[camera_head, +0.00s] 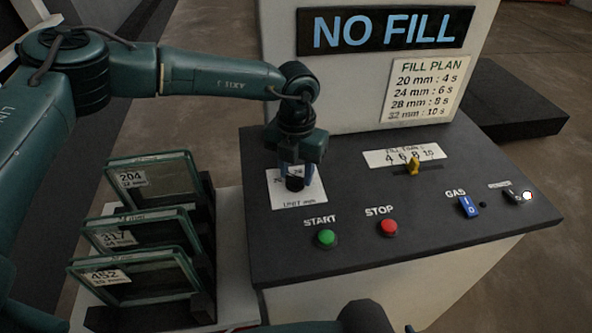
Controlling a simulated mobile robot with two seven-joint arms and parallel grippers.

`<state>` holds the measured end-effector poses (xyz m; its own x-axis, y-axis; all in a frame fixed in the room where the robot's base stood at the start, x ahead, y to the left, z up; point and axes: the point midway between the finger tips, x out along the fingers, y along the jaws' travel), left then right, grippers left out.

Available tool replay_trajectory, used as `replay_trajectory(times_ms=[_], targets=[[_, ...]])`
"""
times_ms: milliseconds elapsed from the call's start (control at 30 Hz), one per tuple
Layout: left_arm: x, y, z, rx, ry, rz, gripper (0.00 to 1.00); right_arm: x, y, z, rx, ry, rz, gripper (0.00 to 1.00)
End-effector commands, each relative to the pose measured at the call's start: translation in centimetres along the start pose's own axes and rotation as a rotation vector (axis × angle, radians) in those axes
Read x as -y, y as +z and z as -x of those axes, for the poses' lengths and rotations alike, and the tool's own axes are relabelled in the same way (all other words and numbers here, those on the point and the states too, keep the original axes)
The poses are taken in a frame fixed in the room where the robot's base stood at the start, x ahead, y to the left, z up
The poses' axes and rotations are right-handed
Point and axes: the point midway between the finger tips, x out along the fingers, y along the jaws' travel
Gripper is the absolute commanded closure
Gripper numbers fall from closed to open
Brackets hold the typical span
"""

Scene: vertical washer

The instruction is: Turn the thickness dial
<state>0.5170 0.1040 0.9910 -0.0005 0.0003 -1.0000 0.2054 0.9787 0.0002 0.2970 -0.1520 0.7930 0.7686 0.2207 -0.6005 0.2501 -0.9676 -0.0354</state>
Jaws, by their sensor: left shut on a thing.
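The thickness dial (294,184) is a small black knob on a white label plate (291,203) marked "UNIT mm", at the left of the dark sloping panel. My left gripper (296,175) points down over it from above, with its bluish fingers on either side of the knob, shut on it. The gripper and its wrist hide the upper part of the plate, so the pointer and most of the scale numbers cannot be read. My right gripper is not in view.
The panel (440,220) also has a yellow fill-time lever (413,167), a green START button (327,237), a red STOP button (389,227) and a blue GAS switch (468,206). A "NO FILL" sign (386,30) and a fill plan (427,88) stand behind. Framed panes labelled 204, 317, 452 (150,230) stand left.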

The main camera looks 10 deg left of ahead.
Motion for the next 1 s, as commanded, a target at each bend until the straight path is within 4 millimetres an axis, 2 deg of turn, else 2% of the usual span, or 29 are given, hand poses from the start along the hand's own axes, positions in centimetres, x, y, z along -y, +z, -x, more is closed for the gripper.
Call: replay_trajectory(times_ms=[200,1000], targets=[[0.0,0.0,-0.3,0.001,-0.001,-0.154,0.85,0.3,0.6,-0.8,-0.017,-0.012,0.009,0.64],[0.3,-0.1,-0.2,0.003,0.000,-0.908,0.85,2.2,0.3,-2.4,-0.123,-0.079,0.024,0.64]])
